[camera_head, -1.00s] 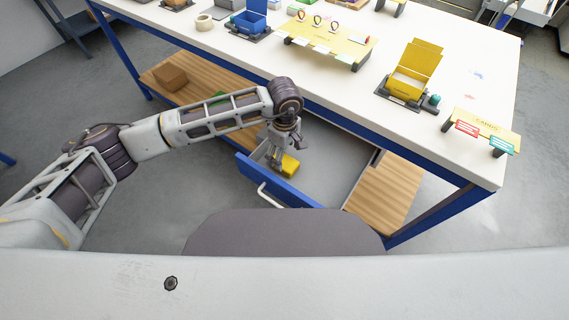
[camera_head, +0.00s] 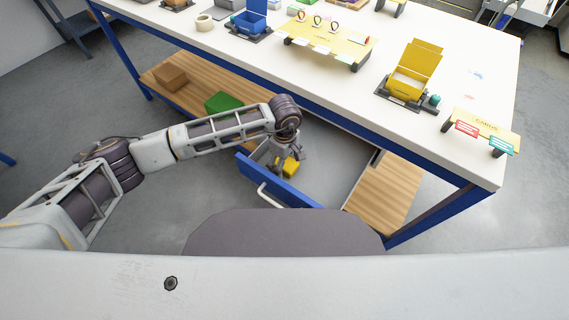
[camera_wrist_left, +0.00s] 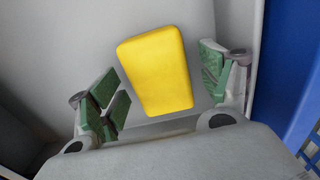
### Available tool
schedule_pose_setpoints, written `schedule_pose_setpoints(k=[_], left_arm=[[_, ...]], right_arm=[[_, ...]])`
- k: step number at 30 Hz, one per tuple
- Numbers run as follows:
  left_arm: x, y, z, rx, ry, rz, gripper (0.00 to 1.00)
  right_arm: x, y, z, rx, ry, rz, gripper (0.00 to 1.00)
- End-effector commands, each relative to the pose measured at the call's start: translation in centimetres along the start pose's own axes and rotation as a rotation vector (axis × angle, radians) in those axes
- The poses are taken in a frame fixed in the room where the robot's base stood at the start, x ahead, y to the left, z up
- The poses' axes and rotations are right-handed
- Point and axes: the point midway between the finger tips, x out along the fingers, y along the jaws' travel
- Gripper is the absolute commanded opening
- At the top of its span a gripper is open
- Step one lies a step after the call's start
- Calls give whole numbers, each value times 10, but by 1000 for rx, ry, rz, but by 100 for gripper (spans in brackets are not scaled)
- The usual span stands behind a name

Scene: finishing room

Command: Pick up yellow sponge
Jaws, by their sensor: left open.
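The yellow sponge (camera_head: 291,166) lies on the floor of the open drawer (camera_head: 325,170) under the workbench. In the left wrist view the sponge (camera_wrist_left: 157,70) is a rounded yellow block between the green finger pads. My left gripper (camera_head: 284,168) reaches down into the drawer over the sponge. It is open in the left wrist view (camera_wrist_left: 160,85), with one finger on each side of the sponge and a gap to the right-hand finger. The gripper hides part of the sponge in the head view. My right gripper is not in view.
The blue drawer front (camera_head: 278,183) with a pale handle (camera_head: 268,197) stands close to the gripper. The white workbench top (camera_head: 330,95) overhangs the drawer. A green box (camera_head: 223,102) and a brown box (camera_head: 171,77) sit on the wooden lower shelf.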

Motion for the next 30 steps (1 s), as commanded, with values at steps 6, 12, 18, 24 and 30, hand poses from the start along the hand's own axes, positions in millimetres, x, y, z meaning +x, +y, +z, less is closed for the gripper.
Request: schedule_pose_setpoints(k=[6,12,18,24,30], left_arm=[[6,0,0,0,0,0,79],[6,0,0,0,0,0,79],[6,0,0,0,0,0,73],[6,0,0,0,0,0,48],[6,0,0,0,0,0,40]], right_arm=[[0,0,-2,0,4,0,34],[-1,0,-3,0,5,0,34],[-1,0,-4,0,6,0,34],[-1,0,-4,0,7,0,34],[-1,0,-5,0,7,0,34]])
